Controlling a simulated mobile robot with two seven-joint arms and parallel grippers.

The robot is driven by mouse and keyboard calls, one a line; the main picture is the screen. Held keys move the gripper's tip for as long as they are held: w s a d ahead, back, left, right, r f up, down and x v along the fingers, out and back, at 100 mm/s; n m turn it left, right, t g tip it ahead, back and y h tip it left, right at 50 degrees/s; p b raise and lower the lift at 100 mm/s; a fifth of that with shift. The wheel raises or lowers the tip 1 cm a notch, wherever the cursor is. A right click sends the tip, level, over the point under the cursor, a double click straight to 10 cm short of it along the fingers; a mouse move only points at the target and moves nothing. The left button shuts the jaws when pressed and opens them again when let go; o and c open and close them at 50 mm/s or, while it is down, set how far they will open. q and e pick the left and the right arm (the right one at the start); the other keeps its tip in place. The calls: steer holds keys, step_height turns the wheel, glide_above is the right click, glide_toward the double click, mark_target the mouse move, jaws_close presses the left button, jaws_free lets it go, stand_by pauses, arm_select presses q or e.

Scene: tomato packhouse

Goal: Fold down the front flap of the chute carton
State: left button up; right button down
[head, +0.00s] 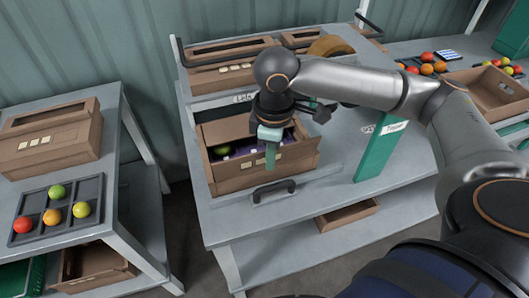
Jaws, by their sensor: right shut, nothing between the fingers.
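The open brown carton (232,179) stands on the grey centre table. A green tomato (222,150) and something purple show inside it. Its rear panel stands upright. Pale squares mark its front face, and I cannot tell how the front flap lies. My right gripper (271,165) is shut and empty, pointing down at the carton's front side. Its green fingers overlap the front rim in the head view; whether they touch it is unclear. The gripper and wrist hide part of the opening. My left gripper is not in view.
A black handle (274,190) lies in front of the carton. A green upright panel (377,147) stands to its right. Closed cartons (222,77) stand behind. A tray (17,238) with tomatoes sits on the left table, beside a gap. The centre table's front right is clear.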

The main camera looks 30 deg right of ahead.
steer(key=shift+w+d+f+g+p, duration=0.15)
steer(key=shift+w+f+p, duration=0.15)
steer(key=shift+w+p, duration=0.25)
steer(key=shift+w+d+f+g+p, duration=0.15)
steer(key=shift+w+f+p, duration=0.2)
steer(key=shift+p, duration=0.3)
steer(key=shift+w+d+r+p, duration=0.15)
steer(key=shift+w+r+p, duration=0.15)
steer(key=shift+w+p, duration=0.35)
steer(key=w+d+f+p, duration=0.1)
steer(key=w+f+p, duration=0.1)
steer(key=w, duration=0.3)
steer(key=shift+d+f+p, duration=0.15)
steer(key=shift+f+p, duration=0.25)
steer(key=shift+f, duration=0.35)
